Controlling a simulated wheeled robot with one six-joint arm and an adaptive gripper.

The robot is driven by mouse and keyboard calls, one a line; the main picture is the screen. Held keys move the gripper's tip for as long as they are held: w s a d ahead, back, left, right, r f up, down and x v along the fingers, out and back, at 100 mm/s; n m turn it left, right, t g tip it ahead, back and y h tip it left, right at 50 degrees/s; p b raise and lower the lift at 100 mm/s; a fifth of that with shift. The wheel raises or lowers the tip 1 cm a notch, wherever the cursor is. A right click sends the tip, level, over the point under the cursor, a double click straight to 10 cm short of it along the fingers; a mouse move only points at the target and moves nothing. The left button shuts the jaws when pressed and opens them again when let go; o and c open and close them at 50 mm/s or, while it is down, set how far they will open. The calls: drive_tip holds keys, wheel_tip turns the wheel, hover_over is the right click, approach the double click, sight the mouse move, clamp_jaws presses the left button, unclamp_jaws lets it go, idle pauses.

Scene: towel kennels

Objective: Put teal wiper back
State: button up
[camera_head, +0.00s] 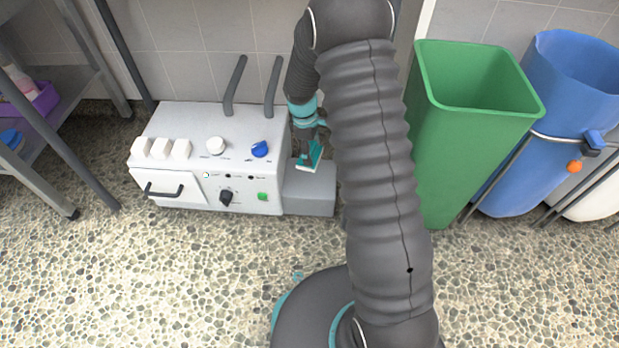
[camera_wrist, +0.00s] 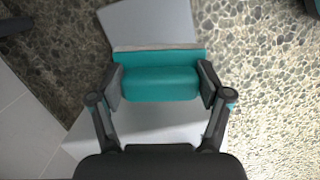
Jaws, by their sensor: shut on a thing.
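The teal wiper (camera_head: 310,156) has a teal body with a pale edge. In the wrist view the teal wiper (camera_wrist: 160,82) sits crosswise between the two fingers, its pale edge facing away from me. My gripper (camera_head: 308,138) is shut on it; the fingers touch both ends in the wrist view (camera_wrist: 160,85). The wiper is held beside the right end of the white machine (camera_head: 240,180), over or near a low grey block (camera_head: 310,192). I cannot tell whether the wiper touches the block. My arm hides part of the area to the right.
The machine has white knobs, a blue knob (camera_head: 260,149) and two upright grey handles (camera_head: 272,85). A green bin (camera_head: 470,130) and a blue bin (camera_head: 545,130) stand at right. A grey shelf rack (camera_head: 45,125) stands at left. The pebbled floor in front is clear.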

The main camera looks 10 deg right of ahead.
drive_tip(key=f+n, duration=0.2)
drive_tip(key=shift+w+a+n, duration=0.1)
drive_tip(key=shift+w+n, duration=0.1)
drive_tip(key=shift+n, duration=0.1)
wheel_tip(320, 180, down, 10)
drive_tip(key=shift+r+b, duration=0.1)
drive_tip(key=shift+b, duration=0.7)
drive_tip(key=shift+f, duration=0.2)
drive_tip(key=o, duration=1.2)
drive_tip(key=shift+r, duration=0.1)
